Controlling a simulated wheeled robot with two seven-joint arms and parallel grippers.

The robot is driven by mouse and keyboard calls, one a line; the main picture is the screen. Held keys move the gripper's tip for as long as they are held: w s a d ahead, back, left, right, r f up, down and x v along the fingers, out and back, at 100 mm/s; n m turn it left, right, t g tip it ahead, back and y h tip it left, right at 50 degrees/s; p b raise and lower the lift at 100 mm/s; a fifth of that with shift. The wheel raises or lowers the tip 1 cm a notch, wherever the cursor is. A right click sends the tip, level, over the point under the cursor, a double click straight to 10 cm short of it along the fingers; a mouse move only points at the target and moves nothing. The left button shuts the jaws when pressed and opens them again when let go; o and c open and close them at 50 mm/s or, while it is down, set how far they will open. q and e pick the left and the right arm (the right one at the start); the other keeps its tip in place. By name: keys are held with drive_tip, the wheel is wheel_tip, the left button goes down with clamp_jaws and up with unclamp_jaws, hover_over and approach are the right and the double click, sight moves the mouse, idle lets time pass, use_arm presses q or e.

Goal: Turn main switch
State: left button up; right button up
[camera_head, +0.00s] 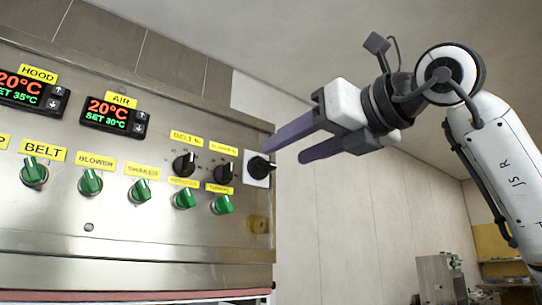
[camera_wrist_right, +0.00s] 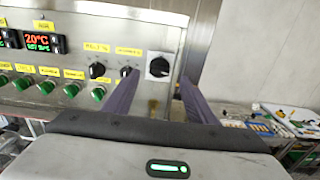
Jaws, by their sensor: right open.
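The main switch (camera_head: 259,168) is a black rotary knob on a pale square plate at the right edge of the steel control panel. It also shows in the right wrist view (camera_wrist_right: 159,67), between the two finger ends. My right gripper (camera_head: 285,153) is open and empty, with two long purple fingers reaching toward the panel from the right. In the head view, the tip of one finger overlaps the area just above and right of the knob. I cannot tell whether it touches. My left gripper is not in view.
Two black knobs (camera_head: 184,164) sit left of the main switch, with several green knobs (camera_head: 90,182) below and further left. Two temperature displays (camera_head: 114,115) are at upper left. Free air lies right of the panel. A cluttered bench (camera_wrist_right: 285,122) stands at the right.

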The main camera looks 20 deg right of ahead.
sight(268, 161)
drive_tip(key=p+x, duration=0.1)
drive_tip(key=x, duration=0.5)
drive_tip(key=shift+w+a, duration=0.1)
drive_tip(key=shift+w, duration=0.2)
drive_tip(key=shift+c, duration=0.3)
drive_tip(key=c, duration=1)
